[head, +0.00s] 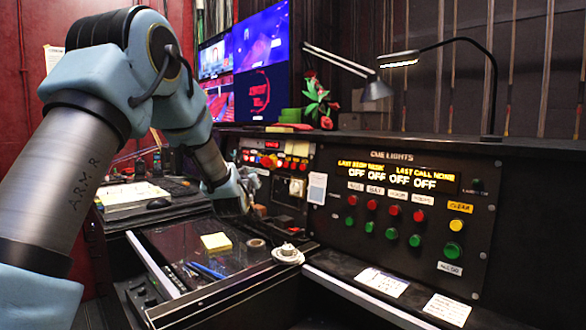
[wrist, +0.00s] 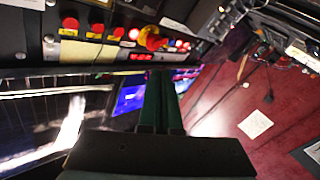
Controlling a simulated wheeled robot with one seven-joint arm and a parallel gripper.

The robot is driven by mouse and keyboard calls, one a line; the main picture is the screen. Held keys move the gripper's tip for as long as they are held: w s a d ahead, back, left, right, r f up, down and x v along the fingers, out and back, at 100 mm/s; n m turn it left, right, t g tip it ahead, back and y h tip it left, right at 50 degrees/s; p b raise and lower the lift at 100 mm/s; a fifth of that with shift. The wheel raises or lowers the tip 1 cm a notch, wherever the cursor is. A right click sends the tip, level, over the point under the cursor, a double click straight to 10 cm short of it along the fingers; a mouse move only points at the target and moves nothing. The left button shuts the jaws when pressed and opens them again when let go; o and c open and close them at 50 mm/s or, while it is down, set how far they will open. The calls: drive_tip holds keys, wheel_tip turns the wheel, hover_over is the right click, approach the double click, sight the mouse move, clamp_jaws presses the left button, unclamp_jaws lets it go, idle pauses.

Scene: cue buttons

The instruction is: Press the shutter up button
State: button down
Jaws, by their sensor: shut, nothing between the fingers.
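No button labelled shutter up can be read in either view. The left control panel (head: 287,148) carries several red and yellow buttons and a red display. In the head view, my arm reaches to the lower left of this panel, and the fingertips are hard to make out.
The cue lights panel (head: 375,251) with red, green and yellow buttons stands on the right. A glass-topped desk (head: 178,240) holds a yellow note pad (head: 216,242), blue pens and a tape roll (head: 256,243). Screens and a lamp (head: 377,90) stand behind.

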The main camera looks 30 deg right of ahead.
sight(294, 166)
drive_tip(key=shift+t+h, duration=0.6)
drive_tip(key=d+r, duration=0.1)
drive_tip(key=s+d+r, duration=0.1)
drive_tip(key=d, duration=0.1)
drive_tip(key=shift+d, duration=0.25)
drive_tip(key=shift+w+d+f+p, duration=0.2)
drive_tip(key=shift+w+d+p, duration=0.1)
drive_tip(key=shift+d, duration=1.1)
drive_tip(key=shift+w+d+f+p, duration=0.25)
drive_tip(key=shift+d, duration=1.2)
drive_tip(key=shift+w+d+f+p, duration=0.2)
drive_tip(key=shift+w+d+p, duration=0.1)
drive_tip(key=shift+d, duration=1.1)
drive_tip(key=shift+d+f, duration=0.1)
drive_tip(key=shift+d+b, duration=0.3)
drive_tip(key=shift+b, duration=0.15)
